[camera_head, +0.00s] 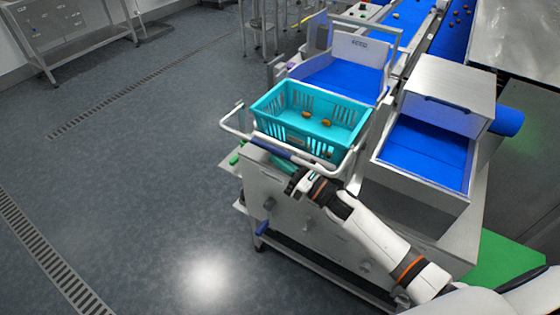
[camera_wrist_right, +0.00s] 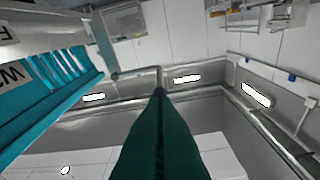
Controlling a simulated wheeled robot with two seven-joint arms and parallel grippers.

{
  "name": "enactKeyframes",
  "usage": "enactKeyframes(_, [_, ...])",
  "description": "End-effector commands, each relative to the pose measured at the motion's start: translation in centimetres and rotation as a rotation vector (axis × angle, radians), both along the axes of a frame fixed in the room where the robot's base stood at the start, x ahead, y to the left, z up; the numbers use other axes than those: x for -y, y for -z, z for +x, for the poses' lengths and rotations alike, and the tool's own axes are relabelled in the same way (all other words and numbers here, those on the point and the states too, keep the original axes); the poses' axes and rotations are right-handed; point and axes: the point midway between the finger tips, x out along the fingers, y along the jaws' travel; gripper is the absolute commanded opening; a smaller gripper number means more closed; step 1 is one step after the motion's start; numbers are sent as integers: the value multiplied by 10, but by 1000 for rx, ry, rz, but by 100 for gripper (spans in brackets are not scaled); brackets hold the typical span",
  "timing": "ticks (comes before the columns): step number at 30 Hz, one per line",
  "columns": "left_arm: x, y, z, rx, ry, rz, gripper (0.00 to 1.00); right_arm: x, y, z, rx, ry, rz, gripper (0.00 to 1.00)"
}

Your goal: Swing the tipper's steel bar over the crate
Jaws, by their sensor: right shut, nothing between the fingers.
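The teal crate (camera_head: 300,122) sits on the tipper, with a few brown dates inside. The tipper's steel bar (camera_head: 227,127) is a pale bent loop that sticks out past the crate's left side and runs along its near side; it is not over the crate's opening. My right gripper (camera_head: 291,180) is at the crate's near side, just below the bar, shut and empty. In the right wrist view its dark green fingers (camera_wrist_right: 160,110) are together, and the crate's wall (camera_wrist_right: 45,100) stands at left. Whether the fingers touch the bar cannot be told. My left gripper is not in view.
A steel box with a blue inside (camera_head: 425,150) stands right of the crate. A blue-lined tray (camera_head: 340,78) lies behind the crate, with blue conveyors (camera_head: 405,18) beyond. The grey floor (camera_head: 120,165) at left is free.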

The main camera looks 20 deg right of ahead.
Motion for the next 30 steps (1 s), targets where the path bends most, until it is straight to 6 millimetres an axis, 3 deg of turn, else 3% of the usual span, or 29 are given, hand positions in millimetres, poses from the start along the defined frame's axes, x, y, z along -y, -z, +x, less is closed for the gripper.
enactKeyframes(19, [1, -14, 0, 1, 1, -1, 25, -2, -18, -1, -72, 0, 100, 0])
enactKeyframes(30, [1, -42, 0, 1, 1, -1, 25, -2, -51, 4, -224, 0, 298, 0])
